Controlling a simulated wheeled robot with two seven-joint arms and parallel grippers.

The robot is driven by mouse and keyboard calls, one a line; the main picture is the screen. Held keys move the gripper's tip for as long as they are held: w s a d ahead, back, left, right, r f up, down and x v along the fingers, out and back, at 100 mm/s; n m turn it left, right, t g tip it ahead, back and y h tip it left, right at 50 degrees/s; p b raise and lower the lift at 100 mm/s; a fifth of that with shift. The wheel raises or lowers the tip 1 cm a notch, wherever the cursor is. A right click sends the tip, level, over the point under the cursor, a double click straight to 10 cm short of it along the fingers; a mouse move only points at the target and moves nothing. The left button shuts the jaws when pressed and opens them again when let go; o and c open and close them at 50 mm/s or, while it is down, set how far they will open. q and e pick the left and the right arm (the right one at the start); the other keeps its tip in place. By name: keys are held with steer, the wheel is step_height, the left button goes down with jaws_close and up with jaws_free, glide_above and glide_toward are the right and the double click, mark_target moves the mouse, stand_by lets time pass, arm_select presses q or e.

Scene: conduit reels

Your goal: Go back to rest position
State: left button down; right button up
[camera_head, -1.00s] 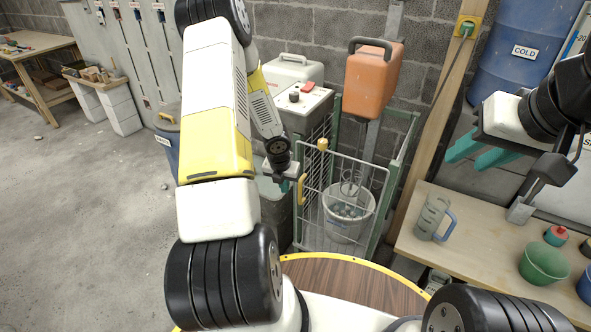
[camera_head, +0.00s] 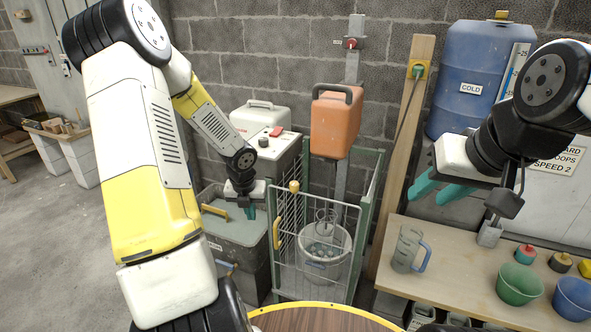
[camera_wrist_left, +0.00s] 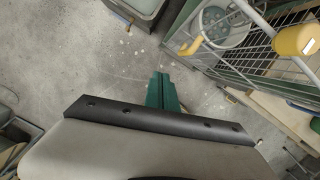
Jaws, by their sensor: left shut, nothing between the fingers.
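My left gripper (camera_head: 249,210) is shut and empty. In the head view it hangs in front of the grey bin, just left of the wire cage. In the left wrist view its green fingers (camera_wrist_left: 163,92) are pressed together over bare floor, with nothing between them. My right gripper (camera_head: 440,190) has its teal fingers spread apart. It hangs over the wooden bench's left part, above the clear jug, with nothing visible between the fingers.
The wire cage (camera_head: 318,270) holds a bucket (camera_head: 325,262); an orange canister (camera_head: 336,125) hangs above it. A grey lidded bin (camera_head: 240,240) stands left. The bench (camera_head: 455,265) carries a jug (camera_head: 407,250), green bowl (camera_head: 519,285) and blue bowl (camera_head: 575,298).

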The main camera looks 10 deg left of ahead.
arm_select(q)
steer(key=s+d+r+n, duration=0.1)
steer(key=s+r+n, duration=0.2)
steer(key=r+n, duration=0.25)
steer(key=s+d+r+n+t+y, duration=0.1)
steer(key=s+r+n, duration=0.1)
steer(key=r+n, duration=0.4)
steer(key=s+d+r+n, duration=0.1)
steer(key=s+r+n, duration=0.25)
steer(key=r, duration=0.35)
steer(key=s+d+r+n+t+h, duration=0.1)
steer(key=s+d+r+n, duration=0.3)
steer(key=n, duration=0.5)
steer(key=s+d+r+n+t+h, duration=0.1)
steer(key=s+d+r+n+h, duration=0.1)
steer(key=s+d+r+n, duration=0.3)
steer(key=s+r+n, duration=0.1)
steer(key=s+n, duration=0.3)
steer(key=n, duration=0.1)
steer(key=shift+s+h, duration=0.25)
steer(key=shift+h, duration=0.05)
